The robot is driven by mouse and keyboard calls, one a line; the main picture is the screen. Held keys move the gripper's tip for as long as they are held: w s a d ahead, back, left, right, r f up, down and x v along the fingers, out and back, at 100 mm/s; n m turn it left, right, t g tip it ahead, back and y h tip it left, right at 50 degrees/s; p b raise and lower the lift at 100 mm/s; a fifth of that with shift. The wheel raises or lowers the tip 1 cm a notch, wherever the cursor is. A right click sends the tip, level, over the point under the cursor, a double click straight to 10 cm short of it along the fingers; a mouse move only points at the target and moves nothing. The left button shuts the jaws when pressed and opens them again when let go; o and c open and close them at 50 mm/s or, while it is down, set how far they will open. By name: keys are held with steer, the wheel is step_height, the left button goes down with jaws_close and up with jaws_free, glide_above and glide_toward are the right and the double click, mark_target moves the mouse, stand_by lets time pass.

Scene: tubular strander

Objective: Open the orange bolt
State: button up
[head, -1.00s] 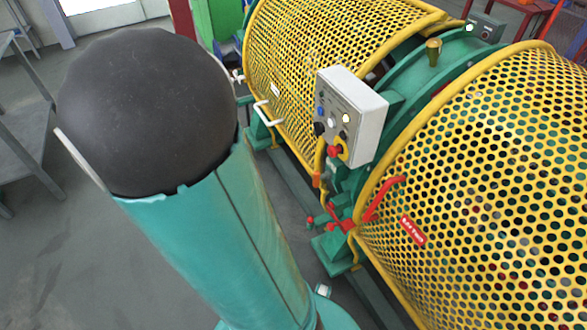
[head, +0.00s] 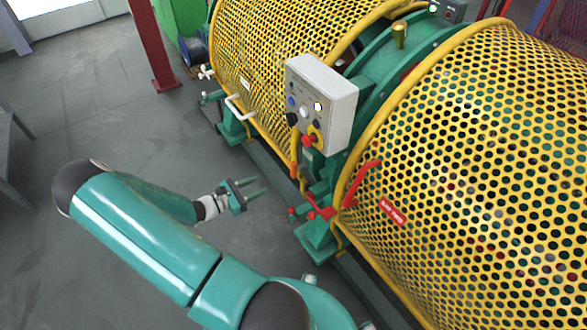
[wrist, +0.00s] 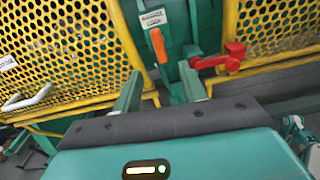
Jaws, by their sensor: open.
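The orange bolt (wrist: 158,45) shows in the wrist view as an upright orange handle under a small white label, on the green frame between two yellow mesh guards. In the head view it is a small orange piece (head: 294,170) below the control box. My gripper (head: 260,186) is open and empty, to the left of the bolt and apart from it, with its fingers pointing towards the machine. In the wrist view my gripper (wrist: 160,70) has its two green fingers spread, with the bolt above and between them in the picture.
A red lever (head: 360,184) is on the right guard (head: 480,170), with red fittings (head: 318,211) beside the bolt. A grey control box (head: 325,105) overhangs the bolt. A white handle (head: 240,107) is on the left guard (head: 290,60). Open floor (head: 110,120) lies to the left.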

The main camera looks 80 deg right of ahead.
mark_target(291, 170)
steer(key=shift+n+h, duration=0.4)
steer(key=x, duration=1)
steer(key=f+x, duration=0.1)
steer(key=x, duration=0.4)
steer(key=shift+w, duration=0.1)
jaws_close()
